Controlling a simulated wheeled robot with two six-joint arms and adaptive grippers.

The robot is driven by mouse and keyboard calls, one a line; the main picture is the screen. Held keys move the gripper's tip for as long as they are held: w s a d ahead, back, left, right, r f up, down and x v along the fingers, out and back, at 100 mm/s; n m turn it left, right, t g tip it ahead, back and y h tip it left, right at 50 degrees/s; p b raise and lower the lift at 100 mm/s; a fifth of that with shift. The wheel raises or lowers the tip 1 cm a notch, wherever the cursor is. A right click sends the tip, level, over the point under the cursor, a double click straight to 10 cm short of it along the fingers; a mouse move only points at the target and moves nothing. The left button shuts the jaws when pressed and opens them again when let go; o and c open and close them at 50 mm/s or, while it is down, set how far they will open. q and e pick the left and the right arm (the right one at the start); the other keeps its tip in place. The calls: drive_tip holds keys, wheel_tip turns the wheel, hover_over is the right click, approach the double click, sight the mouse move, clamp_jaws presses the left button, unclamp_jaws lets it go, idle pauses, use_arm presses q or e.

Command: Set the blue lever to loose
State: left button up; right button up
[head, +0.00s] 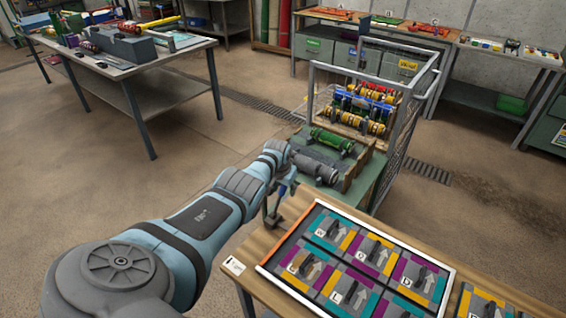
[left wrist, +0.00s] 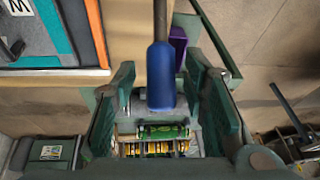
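The blue lever (left wrist: 161,76) shows in the left wrist view as a blue handle on a grey-brown shaft that runs out of the top of the picture. My left gripper (left wrist: 167,100) is open, with one dark green finger on each side of the handle. Gaps show between the handle and both fingers, so it does not look gripped. In the head view my left gripper (head: 273,208) is small and partly hidden by its arm, at the near end of the scrubber station. The lever's setting marks cannot be made out. My right gripper is not in view.
A green bench (head: 377,182) holds a grey roller (head: 316,167), a green roller (head: 331,141) and a metal cage frame (head: 398,125). A wooden table (head: 231,250) with a framed board of lettered tiles (head: 449,291) stands in front. A grey workbench (head: 104,84) is at the far left.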

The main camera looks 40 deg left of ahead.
use_arm(q)
drive_tip(key=shift+s+r, duration=0.1)
drive_tip(key=shift+r, duration=0.4)
drive_tip(key=v, duration=1.1)
drive_tip(key=shift+d, duration=0.15)
drive_tip(key=shift+f, duration=0.1)
